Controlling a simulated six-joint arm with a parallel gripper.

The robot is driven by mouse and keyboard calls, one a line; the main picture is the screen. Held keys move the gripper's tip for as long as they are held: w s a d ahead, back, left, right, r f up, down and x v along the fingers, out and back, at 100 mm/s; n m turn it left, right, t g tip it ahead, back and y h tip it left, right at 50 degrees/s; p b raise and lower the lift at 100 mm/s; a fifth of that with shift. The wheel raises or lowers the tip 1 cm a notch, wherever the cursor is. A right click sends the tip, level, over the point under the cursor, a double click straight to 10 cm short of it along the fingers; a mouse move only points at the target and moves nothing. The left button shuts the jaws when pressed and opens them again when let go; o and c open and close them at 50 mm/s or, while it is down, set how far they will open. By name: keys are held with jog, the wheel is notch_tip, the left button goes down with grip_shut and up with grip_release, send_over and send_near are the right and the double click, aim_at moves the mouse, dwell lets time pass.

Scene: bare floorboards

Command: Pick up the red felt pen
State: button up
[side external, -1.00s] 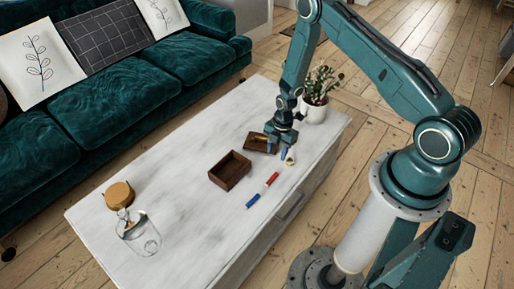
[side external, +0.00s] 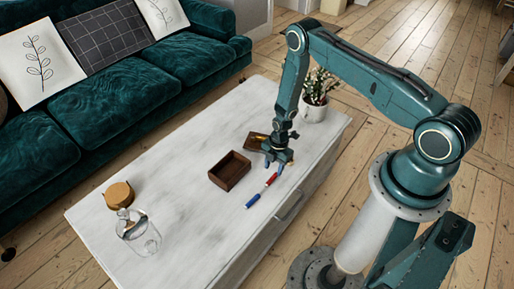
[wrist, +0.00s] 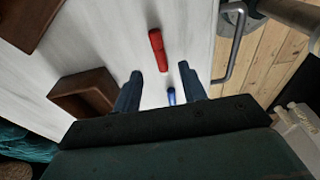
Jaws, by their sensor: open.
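The red felt pen (side external: 271,179) lies on the white tabletop in the side external view, between the brown box and the table's handle edge. In the wrist view the red pen (wrist: 157,50) lies just beyond my fingertips, a little left of the middle between them. My gripper (side external: 276,164) hangs close above the table near the red pen's far end. It is open and empty. Its two blue-grey fingers (wrist: 160,85) show spread apart in the wrist view.
A blue pen (side external: 253,201) lies near the red one; a blue piece (wrist: 171,96) shows between my fingers. An open brown box (side external: 230,171) and a brown tray (side external: 257,142) stand close by. A potted plant (side external: 314,95) and a glass vessel (side external: 138,232) are farther off.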

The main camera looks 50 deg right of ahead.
aim_at(271, 179)
jog(key=shift+f, duration=0.15)
jog(key=shift+a+f, duration=0.25)
jog(key=shift+f, duration=1)
jog(key=shift+a+f, duration=0.2)
jog(key=shift+f, duration=1.05)
grip_shut()
jog(key=shift+r, duration=0.2)
notch_tip(271, 179, up, 20)
jog(key=shift+f, duration=0.2)
